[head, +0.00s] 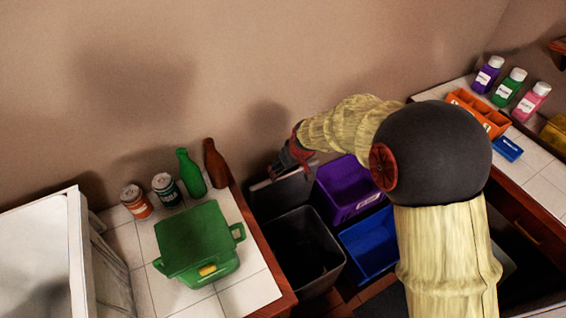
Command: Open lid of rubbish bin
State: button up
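The dark grey rubbish bin (338,262) stands on the floor in the gap between two counters. Its top is open and I see into its dark inside. Its grey lid (284,198) stands raised at the back of the bin, near the wall. My gripper (278,168) is at the top edge of the lid, reaching in from the right. It looks touching or very close to that edge. The fingers are small and dark here, so I cannot tell whether they are open or shut.
Purple (345,190) and blue (370,245) bins stand right of the grey bin. The left counter holds a green pot (195,240), two cans and two bottles. The right counter holds an orange tray (480,112) and several small bottles. My arm hides part of the right side.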

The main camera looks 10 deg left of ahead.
jog(key=shift+s+d+f, duration=0.1)
jog(key=shift+s+f, duration=0.1)
jog(key=o, duration=1.7)
jog(key=shift+w+r, duration=0.1)
jog(key=shift+r, duration=0.1)
jog(key=v, duration=1.1)
jog(key=shift+r, duration=0.4)
